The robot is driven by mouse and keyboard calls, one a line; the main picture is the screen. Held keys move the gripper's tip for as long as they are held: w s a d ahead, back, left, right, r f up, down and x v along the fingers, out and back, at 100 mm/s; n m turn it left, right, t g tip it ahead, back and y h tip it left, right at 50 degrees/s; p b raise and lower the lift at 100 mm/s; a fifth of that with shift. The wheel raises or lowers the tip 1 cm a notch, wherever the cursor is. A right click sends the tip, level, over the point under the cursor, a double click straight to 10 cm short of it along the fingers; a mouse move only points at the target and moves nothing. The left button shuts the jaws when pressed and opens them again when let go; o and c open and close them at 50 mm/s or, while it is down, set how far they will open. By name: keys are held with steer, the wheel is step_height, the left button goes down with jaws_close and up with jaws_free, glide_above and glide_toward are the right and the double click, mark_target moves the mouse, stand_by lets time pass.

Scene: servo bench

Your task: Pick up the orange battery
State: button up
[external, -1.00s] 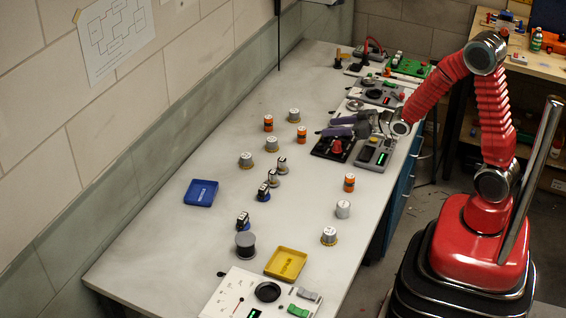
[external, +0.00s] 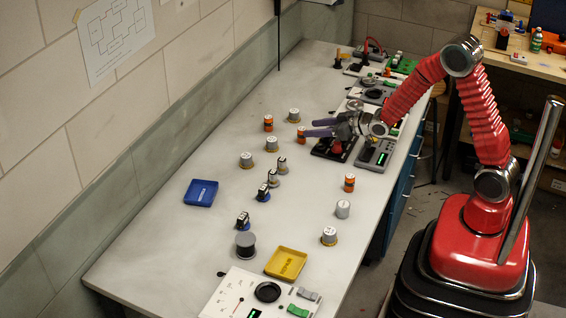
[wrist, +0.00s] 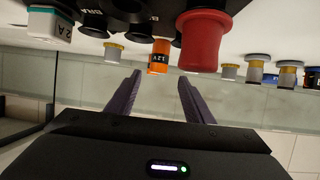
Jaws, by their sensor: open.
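Three orange batteries with dark bands stand upright on the bench in the external view: one at the back left (external: 268,123), one by my fingertips (external: 301,135) and one at the right (external: 349,183). My gripper (external: 309,129) is open, its purple fingers reaching left over the black panel towards the middle battery. In the wrist view, which looks upside down, one orange battery (wrist: 158,57) marked 12V shows between the lines of my two fingers (wrist: 160,75). It appears just beyond the tips, and nothing is held. Its far side is hidden.
A black panel with a red knob (wrist: 203,40) lies below my gripper. Several silver cylinders stand around, one (external: 271,145) near the middle battery. A blue tray (external: 200,193) and a yellow tray (external: 286,263) lie nearer.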

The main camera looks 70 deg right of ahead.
mark_target(302, 129)
steer(key=shift+w+f, duration=0.25)
steer(key=shift+w, duration=0.25)
steer(key=shift+w+d+f, duration=0.1)
steer(key=shift+w, duration=0.05)
steer(key=shift+x, duration=2.4)
steer(key=shift+d+f, duration=0.1)
steer(key=shift+f, duration=0.05)
steer(key=shift+c, duration=0.5)
jaws_close()
step_height(302, 129, up, 10)
steer(key=shift+r, duration=0.1)
